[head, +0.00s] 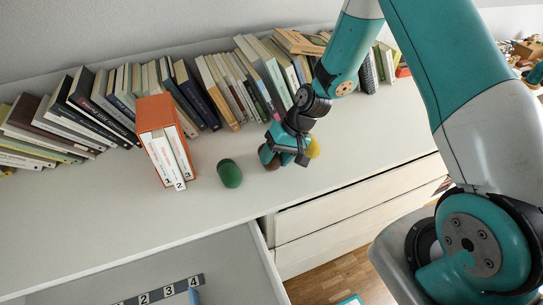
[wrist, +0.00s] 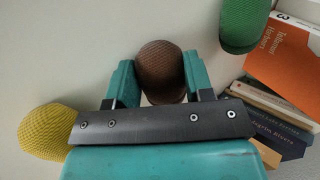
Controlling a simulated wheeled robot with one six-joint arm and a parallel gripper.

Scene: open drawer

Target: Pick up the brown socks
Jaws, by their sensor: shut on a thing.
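The brown socks (wrist: 160,72) are a rounded brown knitted bundle between the two teal fingers of my gripper (wrist: 158,85) in the wrist view. The fingers press on both sides of the bundle, so my gripper is shut on it. In the head view my gripper (head: 272,158) is low over the white cabinet top, and only a small part of the brown socks (head: 272,164) shows beside it. I cannot tell whether the bundle touches the surface.
A green bundle (head: 230,173) stands left of my gripper, and a yellow one (head: 313,148) is close on its right. An open drawer (head: 215,262) with numbered marks (head: 160,293) is in front.

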